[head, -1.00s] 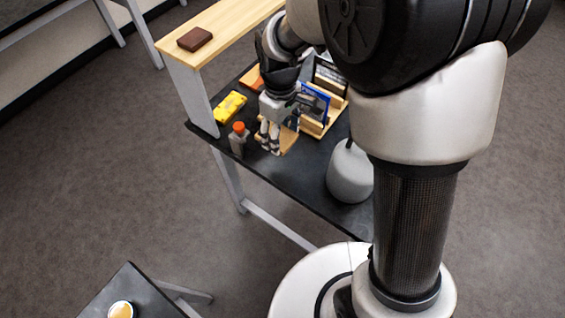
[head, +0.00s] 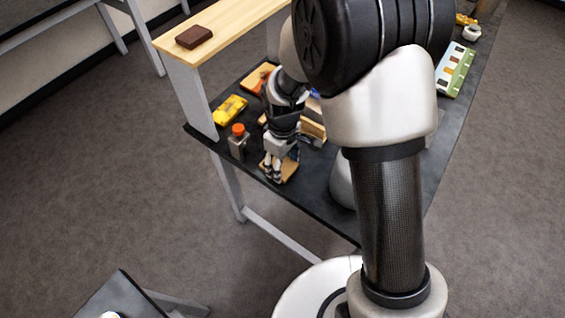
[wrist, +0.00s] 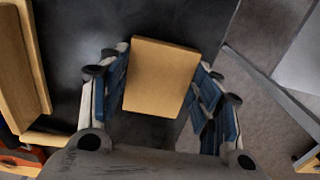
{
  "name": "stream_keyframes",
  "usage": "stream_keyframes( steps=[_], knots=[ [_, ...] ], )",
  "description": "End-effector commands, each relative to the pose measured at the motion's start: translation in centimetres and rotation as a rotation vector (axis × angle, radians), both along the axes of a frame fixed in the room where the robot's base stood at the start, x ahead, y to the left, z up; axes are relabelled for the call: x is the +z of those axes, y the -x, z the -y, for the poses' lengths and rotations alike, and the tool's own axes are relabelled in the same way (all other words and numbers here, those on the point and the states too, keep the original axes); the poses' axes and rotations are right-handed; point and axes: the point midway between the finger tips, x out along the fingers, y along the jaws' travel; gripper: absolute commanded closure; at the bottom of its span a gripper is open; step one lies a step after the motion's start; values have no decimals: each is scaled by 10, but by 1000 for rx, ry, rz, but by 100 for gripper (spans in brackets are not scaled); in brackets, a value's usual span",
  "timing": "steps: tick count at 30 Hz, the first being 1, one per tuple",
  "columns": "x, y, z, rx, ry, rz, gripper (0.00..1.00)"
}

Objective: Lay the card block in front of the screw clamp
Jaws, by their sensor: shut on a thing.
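The card block (head: 290,169) is a flat tan rectangle. My gripper (head: 273,178) is shut on it near the table's front edge; whether the block touches the table is unclear. In the wrist view the block (wrist: 161,78) sits between both fingers, over dark tabletop. A small grey item with an orange top (head: 238,138) stands just left of my gripper. An orange-and-tan piece (head: 258,78) lies farther back, partly behind my arm. I cannot tell surely which of these is the screw clamp.
A yellow object (head: 230,108) lies left on the black table (head: 222,150). A wooden rack (head: 312,128) is behind my gripper, partly hidden. A grey rounded object (head: 342,182) is to the right. A brown block (head: 194,37) lies on the raised wooden shelf (head: 235,18).

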Motion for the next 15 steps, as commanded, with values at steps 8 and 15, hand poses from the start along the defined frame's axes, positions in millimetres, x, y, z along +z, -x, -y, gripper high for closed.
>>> stream_keyframes(
  steps=[8,15],
  knots=[
    [-3,0,0,0,1,-1,37],
    [-3,0,0,0,1,-1,22]
  ],
)
